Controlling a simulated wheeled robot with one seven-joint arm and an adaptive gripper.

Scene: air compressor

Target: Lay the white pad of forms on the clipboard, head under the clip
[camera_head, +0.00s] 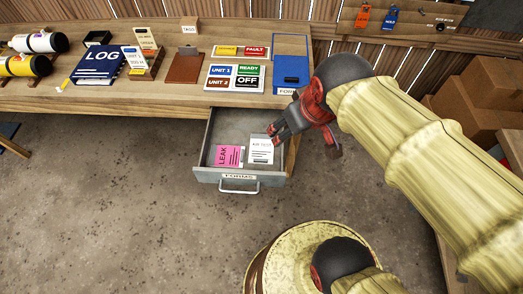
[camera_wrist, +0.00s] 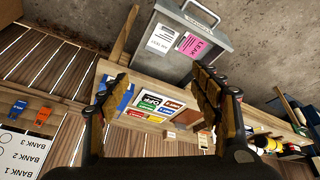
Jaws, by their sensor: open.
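The white pad of forms (camera_head: 261,150) lies in the open drawer (camera_head: 239,189), right of the pink LEAK pad (camera_head: 228,156). My gripper (camera_head: 273,131) is at the drawer's back right, near the head of the white pad in the head view. In the wrist view my gripper (camera_wrist: 161,75) is open, with nothing between its fingers.
The bench (camera_head: 165,96) edge overhangs the drawer's back. A LOG binder (camera_head: 98,62) and card holder (camera_head: 146,62) are left of the clipboard. Cardboard boxes (camera_head: 477,100) stand at the right.

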